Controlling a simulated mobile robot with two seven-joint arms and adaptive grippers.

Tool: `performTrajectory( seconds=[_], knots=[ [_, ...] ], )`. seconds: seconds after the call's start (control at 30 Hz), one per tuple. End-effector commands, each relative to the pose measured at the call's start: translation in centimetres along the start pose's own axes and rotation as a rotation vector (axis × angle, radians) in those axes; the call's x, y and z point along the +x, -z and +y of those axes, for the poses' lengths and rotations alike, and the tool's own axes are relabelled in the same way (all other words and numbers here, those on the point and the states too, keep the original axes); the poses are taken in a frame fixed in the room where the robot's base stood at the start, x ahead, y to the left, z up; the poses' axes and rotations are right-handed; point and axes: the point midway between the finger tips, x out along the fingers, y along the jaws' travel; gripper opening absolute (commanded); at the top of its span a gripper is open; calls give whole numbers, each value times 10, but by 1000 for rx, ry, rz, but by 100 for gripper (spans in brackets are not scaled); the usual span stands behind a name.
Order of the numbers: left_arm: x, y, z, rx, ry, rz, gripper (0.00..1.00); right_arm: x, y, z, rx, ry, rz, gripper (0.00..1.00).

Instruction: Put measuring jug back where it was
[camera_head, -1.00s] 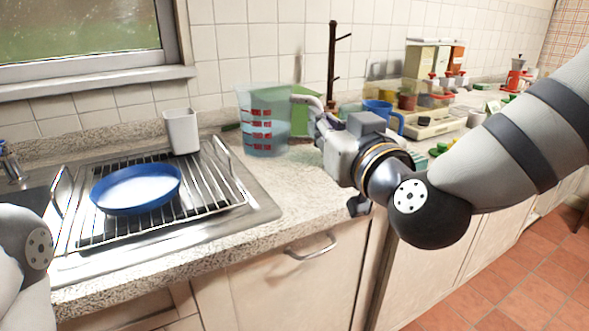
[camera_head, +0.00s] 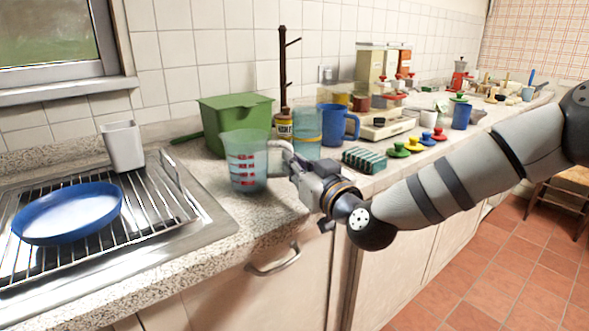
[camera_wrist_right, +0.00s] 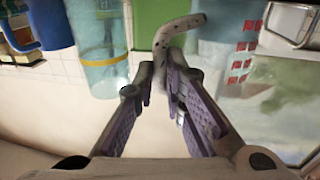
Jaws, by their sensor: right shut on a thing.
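The measuring jug (camera_head: 244,165) is clear with red markings and a pale, speckled handle. In the head view it is upright above or on the counter, in front of the green bin; I cannot tell whether its base touches the counter. My right gripper (camera_head: 290,163) is shut on the jug's handle, to the right of the jug body. In the right wrist view the handle (camera_wrist_right: 165,45) runs between the purple-padded fingers of my right gripper (camera_wrist_right: 158,82), with the jug body (camera_wrist_right: 262,92) to the right. My left gripper is not in view.
A green bin (camera_head: 236,112), a clear bluish container (camera_head: 307,135) and a blue jug (camera_head: 338,125) stand behind. A drying rack (camera_head: 150,205) with a blue plate (camera_head: 68,212) is at left. The front counter strip (camera_head: 225,238) is clear.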

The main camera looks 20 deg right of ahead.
Motion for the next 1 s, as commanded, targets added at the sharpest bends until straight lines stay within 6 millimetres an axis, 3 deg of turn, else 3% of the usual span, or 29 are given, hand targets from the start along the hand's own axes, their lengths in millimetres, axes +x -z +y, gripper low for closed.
performTrajectory(
  seconds=[0.03,0.37,0.4,0.47,0.5,0.83,1.0],
  knots=[
    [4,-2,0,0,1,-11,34,0,-10,0,3,-1,-2,0],
    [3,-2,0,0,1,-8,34,0,-9,0,1,-1,4,0],
    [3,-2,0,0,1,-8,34,0,-10,0,0,-1,2,15],
    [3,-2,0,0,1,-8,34,0,-10,0,0,-1,2,29],
    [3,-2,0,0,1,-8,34,0,-10,0,0,-1,2,31],
    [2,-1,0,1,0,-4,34,-1,-5,0,1,0,3,31],
    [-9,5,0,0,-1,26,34,-37,-1,0,2,0,6,31]
  ],
)
